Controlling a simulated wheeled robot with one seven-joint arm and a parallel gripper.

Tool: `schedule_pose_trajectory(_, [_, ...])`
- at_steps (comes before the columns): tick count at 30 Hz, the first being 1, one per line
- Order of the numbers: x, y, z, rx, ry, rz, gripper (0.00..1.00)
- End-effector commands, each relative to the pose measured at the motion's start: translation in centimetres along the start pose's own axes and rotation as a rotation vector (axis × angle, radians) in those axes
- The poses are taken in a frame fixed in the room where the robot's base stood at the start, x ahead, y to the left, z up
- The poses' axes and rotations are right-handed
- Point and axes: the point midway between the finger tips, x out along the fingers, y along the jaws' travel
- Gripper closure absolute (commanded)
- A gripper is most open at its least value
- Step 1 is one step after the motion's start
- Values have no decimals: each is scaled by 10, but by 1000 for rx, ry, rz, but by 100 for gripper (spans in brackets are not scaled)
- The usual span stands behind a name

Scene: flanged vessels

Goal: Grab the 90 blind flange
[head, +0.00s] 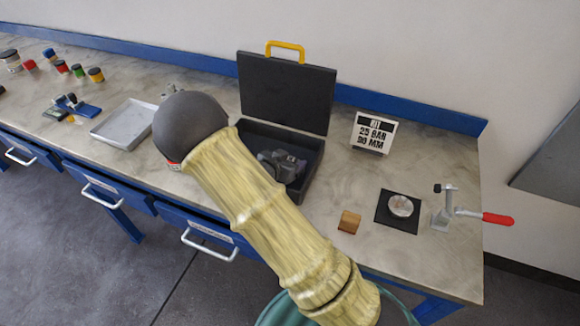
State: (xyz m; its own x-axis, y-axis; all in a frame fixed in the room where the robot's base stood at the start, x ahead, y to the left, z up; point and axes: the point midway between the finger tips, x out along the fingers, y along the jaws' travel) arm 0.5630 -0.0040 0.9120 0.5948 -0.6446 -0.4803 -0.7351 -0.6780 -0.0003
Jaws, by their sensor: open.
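A silvery round disc (401,205), flange-like, lies flat on a black square pad (386,222) at the right of the bench. No size mark on it can be read, so I cannot tell if it is the 90 blind flange. A sign (374,133) behind it seems to read 25 BAR, 90 MM. An open dark case (301,190) holds grey parts (284,165) that are partly hidden and not clear. My arm, in a pale yellow sleeve with a dark rounded end, reaches over the bench left of the case. My gripper does not show.
A toggle clamp (445,211) with a red handle stands right of the pad. A small wooden block (349,221) lies left of it. A grey metal tray (124,123) and several small coloured jars stand at the left. The case lid (287,92) stands upright.

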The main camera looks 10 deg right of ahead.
Motion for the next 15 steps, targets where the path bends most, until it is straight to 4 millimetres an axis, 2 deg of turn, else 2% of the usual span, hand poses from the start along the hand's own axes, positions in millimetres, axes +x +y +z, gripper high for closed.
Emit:
schedule_pose_trajectory(14, [-1,0,0,-1,0,-1,45])
schedule_pose_trajectory(15, [-1,0,0,-1,0,-1,49])
